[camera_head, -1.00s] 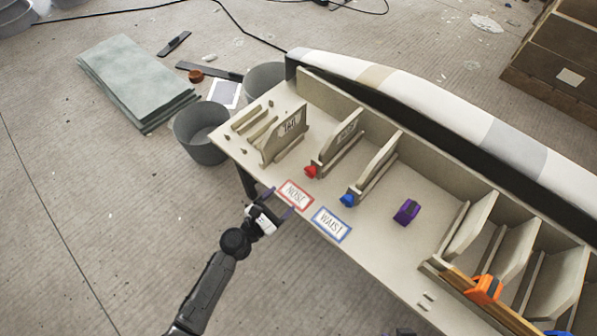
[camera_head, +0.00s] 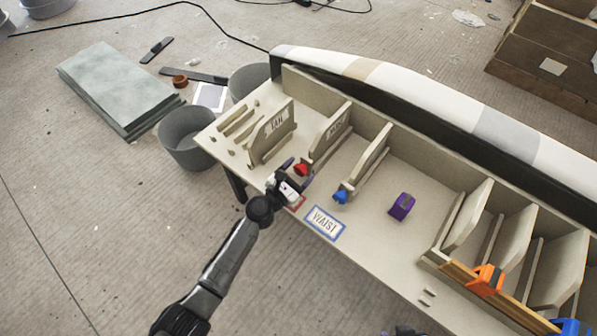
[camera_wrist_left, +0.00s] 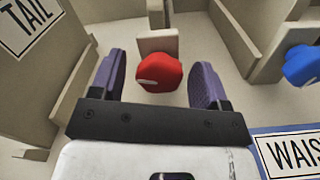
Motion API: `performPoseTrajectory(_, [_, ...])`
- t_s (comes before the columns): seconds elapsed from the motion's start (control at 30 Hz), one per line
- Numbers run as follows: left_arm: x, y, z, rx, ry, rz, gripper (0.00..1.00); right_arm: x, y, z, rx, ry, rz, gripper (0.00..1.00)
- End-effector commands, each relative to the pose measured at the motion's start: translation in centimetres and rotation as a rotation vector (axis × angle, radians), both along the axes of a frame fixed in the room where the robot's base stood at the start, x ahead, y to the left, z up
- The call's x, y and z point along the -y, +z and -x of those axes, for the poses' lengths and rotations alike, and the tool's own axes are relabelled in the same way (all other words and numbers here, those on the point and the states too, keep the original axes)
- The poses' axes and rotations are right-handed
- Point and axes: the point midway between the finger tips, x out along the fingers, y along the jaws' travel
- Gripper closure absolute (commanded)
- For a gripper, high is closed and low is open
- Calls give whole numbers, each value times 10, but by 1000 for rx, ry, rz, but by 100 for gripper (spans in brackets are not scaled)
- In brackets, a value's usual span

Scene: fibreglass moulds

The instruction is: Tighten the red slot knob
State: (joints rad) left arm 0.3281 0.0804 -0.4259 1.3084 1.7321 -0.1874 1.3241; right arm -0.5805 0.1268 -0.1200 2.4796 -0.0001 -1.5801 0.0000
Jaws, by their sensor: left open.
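The red slot knob (camera_head: 301,169) sits at the front end of the slot that holds an upright panel (camera_head: 331,132) on the bench. In the left wrist view the red knob (camera_wrist_left: 159,72) is faceted and lies between the two purple fingers of my left gripper (camera_wrist_left: 158,85). Gaps show on both sides of it, so the fingers do not touch it. In the head view my left gripper (camera_head: 296,174) is open at the bench's front edge, close to the red knob, and covers most of the red-bordered label. A purple tip at the bottom edge may be my right gripper.
The blue knob (camera_head: 340,196) is just right of the red one and also shows in the wrist view (camera_wrist_left: 302,66). A purple clamp (camera_head: 402,206) and the WAIST label (camera_head: 325,222) lie on the bench (camera_head: 375,245). The TAIL panel (camera_head: 272,131) stands to the left.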

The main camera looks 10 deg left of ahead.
Motion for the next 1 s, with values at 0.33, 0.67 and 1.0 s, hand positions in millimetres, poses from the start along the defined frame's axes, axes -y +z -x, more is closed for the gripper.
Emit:
performPoseTrajectory(0.33, [0, 0, 0, 0, 0, 0, 41, -1, 0, 0, 0, -3, -4, 57])
performPoseTrajectory(0.67, [0, 0, 0, 0, 0, 0, 73, -3, 0, 0, 1, -7, -11, 57])
performPoseTrajectory(1.0, [0, -2, 0, 108, 2, -166, 80, -3, -8, -1, 2, -6, -10, 57])
